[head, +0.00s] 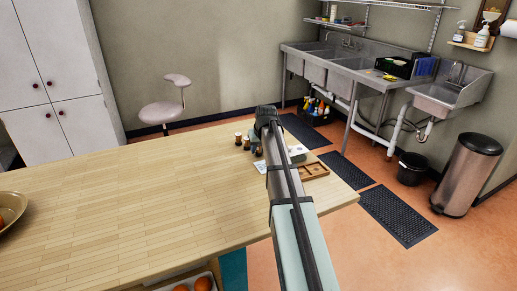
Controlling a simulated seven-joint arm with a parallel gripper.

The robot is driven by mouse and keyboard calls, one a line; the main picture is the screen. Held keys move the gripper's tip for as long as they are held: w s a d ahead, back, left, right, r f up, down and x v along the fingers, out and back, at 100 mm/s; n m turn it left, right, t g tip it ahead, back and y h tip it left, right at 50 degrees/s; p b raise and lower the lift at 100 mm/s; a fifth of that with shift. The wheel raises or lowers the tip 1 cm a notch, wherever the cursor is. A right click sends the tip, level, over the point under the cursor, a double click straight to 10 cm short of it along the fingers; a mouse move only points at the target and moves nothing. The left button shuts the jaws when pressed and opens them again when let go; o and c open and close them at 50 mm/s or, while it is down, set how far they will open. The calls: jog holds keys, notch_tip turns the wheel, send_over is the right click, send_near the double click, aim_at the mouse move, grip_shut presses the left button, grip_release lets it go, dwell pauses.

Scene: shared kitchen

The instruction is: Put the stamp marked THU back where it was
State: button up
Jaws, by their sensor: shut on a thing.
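My arm reaches across the light wooden table (130,205), and its dark end with my gripper (265,128) is over the table's far edge. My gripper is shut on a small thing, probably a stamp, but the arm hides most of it. Small brown stamps (247,143) stand upright just left of the gripper; their markings are too small to read, so I cannot tell which is THU. A brown wooden tray (314,170) with compartments lies right of the arm, partly hidden by it.
A pale grey block (297,152) sits behind the tray. A bowl (8,208) stands at the far left.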

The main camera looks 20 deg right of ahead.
jog(key=shift+f, duration=0.3)
jog(key=o, duration=1.1)
jog(key=shift+c, duration=0.2)
jog(key=shift+r, duration=0.15)
jog(key=v, duration=1.2)
